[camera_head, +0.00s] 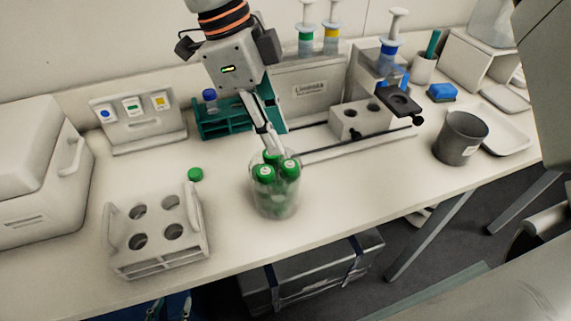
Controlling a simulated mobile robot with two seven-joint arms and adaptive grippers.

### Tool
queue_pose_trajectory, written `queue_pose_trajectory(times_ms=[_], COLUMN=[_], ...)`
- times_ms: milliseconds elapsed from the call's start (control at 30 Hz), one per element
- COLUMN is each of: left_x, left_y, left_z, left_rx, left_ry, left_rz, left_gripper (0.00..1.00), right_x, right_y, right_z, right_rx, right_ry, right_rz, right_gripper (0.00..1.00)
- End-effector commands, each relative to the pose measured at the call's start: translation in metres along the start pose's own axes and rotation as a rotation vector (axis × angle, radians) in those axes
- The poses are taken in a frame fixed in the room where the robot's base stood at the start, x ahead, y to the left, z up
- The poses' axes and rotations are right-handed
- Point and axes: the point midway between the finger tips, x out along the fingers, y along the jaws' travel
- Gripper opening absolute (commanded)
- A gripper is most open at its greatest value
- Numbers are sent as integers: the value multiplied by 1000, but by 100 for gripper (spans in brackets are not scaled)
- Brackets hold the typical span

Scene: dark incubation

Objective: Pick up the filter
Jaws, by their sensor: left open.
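I cannot tell for sure which thing is the filter. A flat black piece (398,100) with a handle-like end sits on a white rail stand (359,120) right of centre. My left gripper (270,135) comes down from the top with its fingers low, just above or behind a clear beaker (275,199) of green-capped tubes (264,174). The gripper is open, and I see nothing held in it. Whether its fingertips touch the caps is hard to tell. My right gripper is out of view.
A white rack (158,258) with empty round holes stands at front left, with a loose green cap (195,174) behind it. A white box (35,175) is at far left. A grey cup (460,137) stands at right beside a white tray (507,136). The bench front is clear between beaker and cup.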

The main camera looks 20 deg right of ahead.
Motion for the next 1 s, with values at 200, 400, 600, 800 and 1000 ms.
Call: queue_pose_trajectory(times_ms=[200, 400, 600, 800, 1000], left_x=[0, -1, -1, -1, -1], left_y=[2, 2, 2, 1, 1], left_z=[3, 1, 1, 1, 0], left_rx=[-2, -2, -2, -2, -2], left_ry=[-4, -4, -4, -4, -2], left_rz=[2, 2, 2, 2, 1], left_gripper=[41, 41, 41, 41, 41], right_x=[19, 44, 65, 66, 66], right_y=[1, 0, 0, -1, 0], right_z=[0, -3, -2, -2, -2], right_rx=[-2, -2, -2, -2, -2], right_ry=[0, 0, -2, -2, -2], right_rz=[3, 6, 4, 3, 3], right_gripper=[26, 26, 26, 26, 15])
